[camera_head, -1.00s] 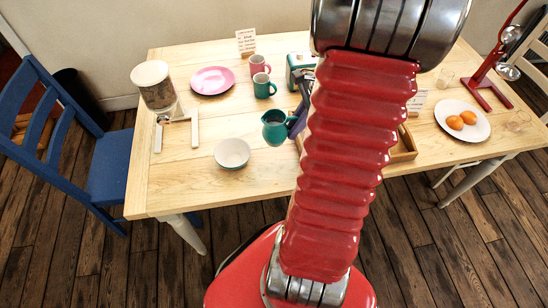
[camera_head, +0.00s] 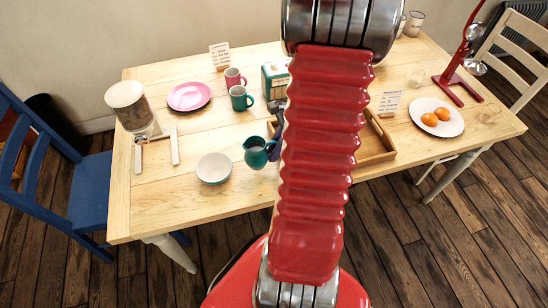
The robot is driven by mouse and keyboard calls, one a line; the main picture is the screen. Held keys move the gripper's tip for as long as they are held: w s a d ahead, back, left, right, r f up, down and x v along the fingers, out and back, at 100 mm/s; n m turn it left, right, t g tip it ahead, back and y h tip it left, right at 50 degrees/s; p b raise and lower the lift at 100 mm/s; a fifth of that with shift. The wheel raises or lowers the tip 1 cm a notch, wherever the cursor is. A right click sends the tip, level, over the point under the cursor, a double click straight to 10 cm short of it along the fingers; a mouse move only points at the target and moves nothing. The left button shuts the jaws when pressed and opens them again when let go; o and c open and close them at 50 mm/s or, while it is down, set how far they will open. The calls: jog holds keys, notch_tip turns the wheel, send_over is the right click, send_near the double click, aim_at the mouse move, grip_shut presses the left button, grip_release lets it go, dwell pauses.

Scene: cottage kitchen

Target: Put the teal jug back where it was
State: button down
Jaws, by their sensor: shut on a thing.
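The teal jug (camera_head: 256,153) is upright over the front middle of the table, right of a white bowl (camera_head: 213,168). My gripper (camera_head: 273,147) is at the jug's right side, shut on it. My red arm covers most of the gripper, so only a dark part of it shows. I cannot tell whether the jug touches the tabletop.
A wooden tray (camera_head: 378,157) lies right of my arm. Behind the jug stand a green mug (camera_head: 239,98), a pink mug (camera_head: 233,79) and a teal box (camera_head: 274,80). A pink plate (camera_head: 189,96) lies at back left. Bare table (camera_head: 190,208) shows in front of the bowl.

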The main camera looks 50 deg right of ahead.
jog(key=shift+f, duration=1.85)
jog(key=shift+f, duration=0.1)
jog(key=c, duration=1.8)
grip_release()
jog(key=shift+o, duration=0.2)
jog(key=v, duration=1.2)
